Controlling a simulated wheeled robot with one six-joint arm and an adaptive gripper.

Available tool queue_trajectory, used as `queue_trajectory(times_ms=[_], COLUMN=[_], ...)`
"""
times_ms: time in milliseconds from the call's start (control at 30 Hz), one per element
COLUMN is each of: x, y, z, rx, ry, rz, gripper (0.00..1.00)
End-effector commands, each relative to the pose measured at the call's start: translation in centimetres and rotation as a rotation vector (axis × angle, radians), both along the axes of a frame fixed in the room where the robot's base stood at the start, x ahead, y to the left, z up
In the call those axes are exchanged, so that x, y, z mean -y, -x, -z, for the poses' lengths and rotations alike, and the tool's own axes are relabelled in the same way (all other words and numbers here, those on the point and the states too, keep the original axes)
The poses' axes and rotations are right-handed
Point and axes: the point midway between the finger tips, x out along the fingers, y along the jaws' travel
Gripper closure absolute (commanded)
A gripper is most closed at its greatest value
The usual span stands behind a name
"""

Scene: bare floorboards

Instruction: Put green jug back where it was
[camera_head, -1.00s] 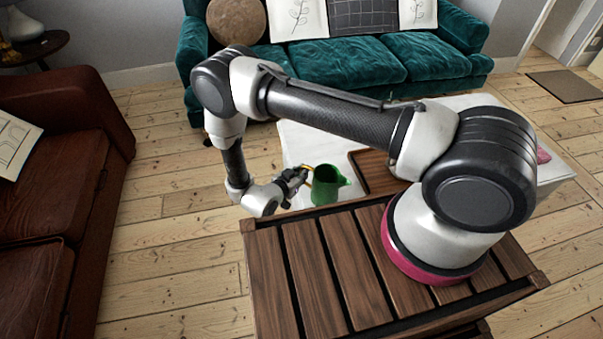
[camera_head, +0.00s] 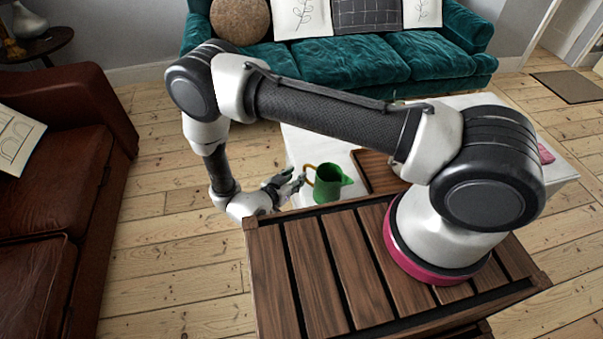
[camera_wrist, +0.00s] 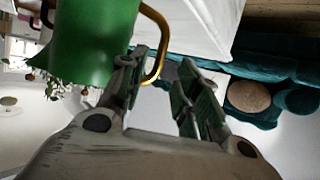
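The green jug (camera_head: 330,184) with a yellow-brown handle (camera_head: 309,174) stands upright at the near left part of the white table (camera_head: 318,143), beside a brown wooden tray (camera_head: 371,170). My gripper (camera_head: 297,180) is just left of the handle, its fingers spread and empty. In the wrist view, which is upside down, the jug (camera_wrist: 95,40) fills the upper left. The handle reaches close to the left finger of my gripper (camera_wrist: 165,78); whether they touch I cannot tell. My slatted wooden base hides the table's near edge.
A teal sofa (camera_head: 400,63) with cushions stands behind the table. A brown leather sofa (camera_head: 60,180) is at the left. Bare floorboards (camera_head: 165,215) lie between it and the table. A pink item (camera_head: 545,153) lies at the table's right.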

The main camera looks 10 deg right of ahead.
Motion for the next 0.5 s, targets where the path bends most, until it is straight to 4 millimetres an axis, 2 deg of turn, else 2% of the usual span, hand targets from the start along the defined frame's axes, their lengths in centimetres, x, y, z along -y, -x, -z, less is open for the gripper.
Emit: queue_trajectory(times_ms=[33,200,500], x=[-0.8,-2.6,-3.4], y=[0.7,2.6,3.4], z=[-0.5,-1.5,-2.0], rx=[0.000,0.001,0.000], ry=[0.000,-0.001,-0.001], rz=[-0.004,-0.002,0.000], gripper=[0.67,0.67,0.67])
